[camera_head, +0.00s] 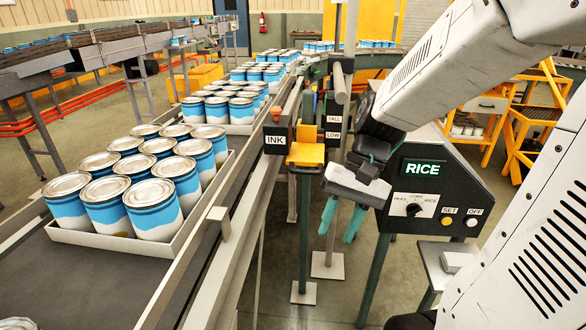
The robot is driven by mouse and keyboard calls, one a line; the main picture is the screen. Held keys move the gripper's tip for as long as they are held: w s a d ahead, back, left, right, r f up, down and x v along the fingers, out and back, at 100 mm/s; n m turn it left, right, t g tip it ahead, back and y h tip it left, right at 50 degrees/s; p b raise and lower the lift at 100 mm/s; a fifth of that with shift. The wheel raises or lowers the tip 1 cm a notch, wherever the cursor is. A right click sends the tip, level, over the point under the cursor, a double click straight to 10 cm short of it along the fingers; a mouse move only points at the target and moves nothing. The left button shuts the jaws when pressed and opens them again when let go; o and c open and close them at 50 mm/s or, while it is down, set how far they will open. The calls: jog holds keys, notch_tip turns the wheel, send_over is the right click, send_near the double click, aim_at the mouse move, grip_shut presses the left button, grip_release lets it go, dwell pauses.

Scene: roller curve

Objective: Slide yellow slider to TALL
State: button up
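The yellow slider (306,153) is a yellow-orange block beside the black INK unit (275,139), on a green post. A plate to its right carries the labels TALL (333,119) above and LOW (333,135) below. The block's upper part is about level with LOW, below TALL. My gripper (341,218) points downward, right of and lower than the slider. Its two teal fingertips are apart, with nothing seen between them. It is not touching the slider in this view, though the depth between them is hard to judge.
A black control box (424,183) with a RICE display, knob and two buttons stands right of my gripper. A conveyor (95,285) with trays of blue-and-white cans runs along the left. Green posts stand below the slider. The floor between conveyor and box is partly open.

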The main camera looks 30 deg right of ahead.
jog(key=w+d+f+m+t+y, duration=0.3)
jog(key=w+f+m+y, duration=0.15)
jog(key=w, duration=0.45)
jog(key=m+t, duration=0.7)
jog(key=t, duration=0.4)
send_near(311, 172)
jog(key=x, duration=0.4)
jog(key=shift+w+a, duration=0.1)
jog(key=shift+w, duration=0.1)
jog(key=shift+n+h, duration=0.25)
jog(key=x, duration=0.7)
jog(key=shift+w+a, duration=0.25)
jog(key=shift+a, duration=0.05)
